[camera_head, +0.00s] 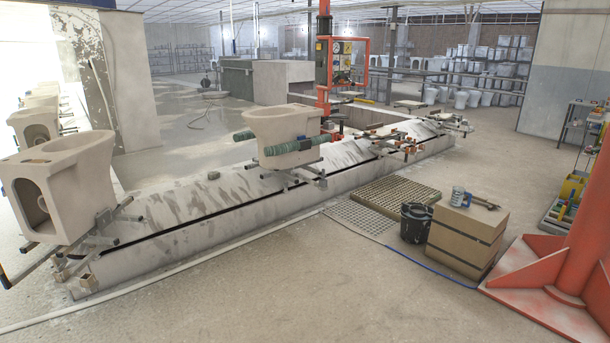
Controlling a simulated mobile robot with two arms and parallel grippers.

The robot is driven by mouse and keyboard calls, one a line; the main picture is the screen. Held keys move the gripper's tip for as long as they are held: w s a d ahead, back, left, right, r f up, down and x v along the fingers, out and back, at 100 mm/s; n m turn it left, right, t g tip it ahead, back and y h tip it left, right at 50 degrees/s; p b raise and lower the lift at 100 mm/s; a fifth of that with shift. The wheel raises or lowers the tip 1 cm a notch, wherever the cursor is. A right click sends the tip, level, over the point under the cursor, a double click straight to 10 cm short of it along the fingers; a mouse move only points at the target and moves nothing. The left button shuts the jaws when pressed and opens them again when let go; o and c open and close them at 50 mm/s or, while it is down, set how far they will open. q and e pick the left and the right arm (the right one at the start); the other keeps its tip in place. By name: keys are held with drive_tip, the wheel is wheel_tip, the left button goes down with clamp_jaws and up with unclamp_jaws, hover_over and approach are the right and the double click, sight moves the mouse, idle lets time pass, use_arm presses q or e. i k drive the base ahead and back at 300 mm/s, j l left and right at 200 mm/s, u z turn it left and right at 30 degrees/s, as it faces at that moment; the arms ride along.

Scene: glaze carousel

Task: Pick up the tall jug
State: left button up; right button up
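A small grey-blue container (458,196) with a handle-like part stands upright on top of a brown box (464,240), right of centre. It may be the tall jug, but it is too small in the picture to be sure. A tan and grey tool-like item (485,202) lies beside it on the box. Neither of my grippers shows in the head view.
A black bucket (415,222) stands left of the box, near a floor grate (396,198). An orange post with a wide base (559,293) stands to the right. The long carousel bed (215,214) carries toilet bowls (284,127). The front floor is clear.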

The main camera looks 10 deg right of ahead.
sight(459, 193)
drive_tip(key=i+l+z, duration=0.2)
drive_tip(key=z, duration=0.25)
drive_tip(key=i+z, duration=0.9)
drive_tip(key=i+j+z, duration=0.1)
drive_tip(key=i+z, duration=0.2)
drive_tip(key=z, duration=0.15)
drive_tip(key=i+z, duration=0.25)
drive_tip(key=i, duration=1.85)
drive_tip(key=i+u, duration=0.2)
drive_tip(key=i, duration=0.3)
drive_tip(key=i+l+u, duration=0.2)
drive_tip(key=i, duration=0.35)
drive_tip(key=i+u, duration=0.2)
drive_tip(key=i, duration=0.3)
drive_tip(key=l, duration=0.05)
